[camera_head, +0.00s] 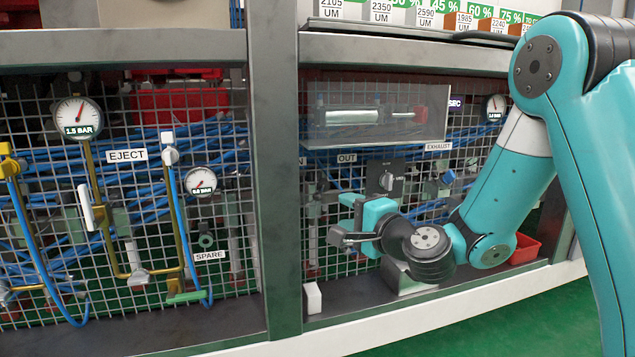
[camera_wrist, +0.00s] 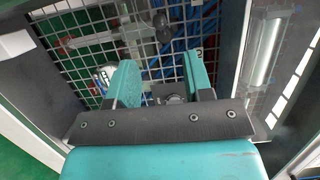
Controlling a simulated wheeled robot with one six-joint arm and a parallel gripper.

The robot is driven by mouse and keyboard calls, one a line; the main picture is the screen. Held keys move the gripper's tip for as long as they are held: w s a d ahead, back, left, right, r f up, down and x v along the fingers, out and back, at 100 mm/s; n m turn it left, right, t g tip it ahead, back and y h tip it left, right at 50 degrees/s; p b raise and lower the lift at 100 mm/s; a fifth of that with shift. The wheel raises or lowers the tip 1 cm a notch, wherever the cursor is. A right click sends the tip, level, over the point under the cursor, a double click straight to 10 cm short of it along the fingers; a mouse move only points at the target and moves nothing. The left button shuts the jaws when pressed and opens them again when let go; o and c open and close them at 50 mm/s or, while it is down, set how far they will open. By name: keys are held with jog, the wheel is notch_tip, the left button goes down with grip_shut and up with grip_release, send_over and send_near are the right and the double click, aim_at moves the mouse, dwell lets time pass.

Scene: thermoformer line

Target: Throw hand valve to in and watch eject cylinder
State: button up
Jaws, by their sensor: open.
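My gripper (camera_head: 343,219) is open in front of the right mesh panel, below the OUT label (camera_head: 347,158) and a partly cut-off label ending in N (camera_head: 303,161). In the wrist view its two teal fingers (camera_wrist: 163,85) stand apart, with a small dark round part (camera_wrist: 172,98) between them. I cannot tell whether this is the hand valve, nor its position. A silver cylinder (camera_head: 352,117) with a red end lies behind a clear cover above the gripper; I take it for the eject cylinder. It also shows in the wrist view (camera_wrist: 264,48).
The left panel holds an EJECT label (camera_head: 127,156), gauges (camera_head: 78,118) and a white lever (camera_head: 86,208). A grey post (camera_head: 275,160) divides the panels. A red bin (camera_head: 525,249) stands right.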

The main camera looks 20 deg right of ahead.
aim_at(322, 199)
jog(key=p+x, duration=0.2)
jog(key=x, duration=0.9)
jog(key=shift+w, duration=0.1)
grip_shut()
